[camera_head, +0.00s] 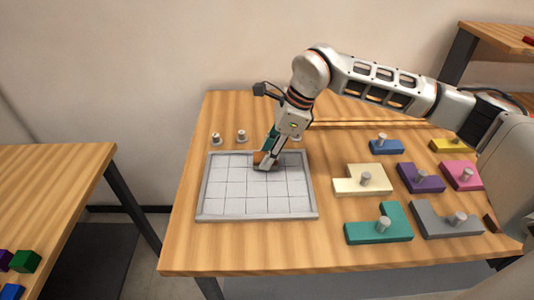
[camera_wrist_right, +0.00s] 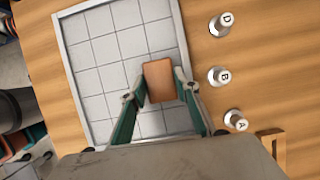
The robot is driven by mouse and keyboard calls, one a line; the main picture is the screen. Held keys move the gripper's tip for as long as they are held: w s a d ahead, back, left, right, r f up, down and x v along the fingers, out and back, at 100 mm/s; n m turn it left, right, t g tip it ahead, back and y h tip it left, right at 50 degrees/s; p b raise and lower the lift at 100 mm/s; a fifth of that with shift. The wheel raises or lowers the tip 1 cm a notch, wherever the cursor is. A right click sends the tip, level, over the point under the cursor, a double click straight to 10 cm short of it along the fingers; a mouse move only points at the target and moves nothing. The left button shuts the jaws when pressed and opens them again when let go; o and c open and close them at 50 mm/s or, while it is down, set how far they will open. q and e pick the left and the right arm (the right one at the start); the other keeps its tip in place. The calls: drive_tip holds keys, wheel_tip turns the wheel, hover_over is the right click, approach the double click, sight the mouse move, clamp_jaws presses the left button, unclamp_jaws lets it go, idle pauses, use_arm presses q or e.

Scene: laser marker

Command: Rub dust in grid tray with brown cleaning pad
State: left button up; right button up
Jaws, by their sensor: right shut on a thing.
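The grid tray (camera_head: 312,197) is a flat grey-rimmed tray with white square cells on the wooden table. The brown cleaning pad (camera_wrist_right: 158,80) is a small block between the fingers of my right gripper (camera_wrist_right: 160,88). In the head view my right gripper (camera_head: 265,162) reaches down over the upper middle of the tray, and only a bit of the pad shows there. The pad is over the cells near the tray's edge; I cannot tell whether it touches them. No dust is clearly visible. My left gripper is not in view.
Metal knobbed stamps stand just behind the tray, including one lettered B (camera_wrist_right: 218,76). The table is clear in front of the tray.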

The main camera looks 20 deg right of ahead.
wheel_tip(320, 180, up, 4)
drive_tip(key=shift+r+p, duration=0.2)
drive_tip(key=shift+p, duration=0.95)
drive_tip(key=shift+r, duration=0.3)
wheel_tip(320, 180, up, 3)
drive_tip(key=shift+f+p, duration=0.1)
drive_tip(key=shift+p, duration=1.15)
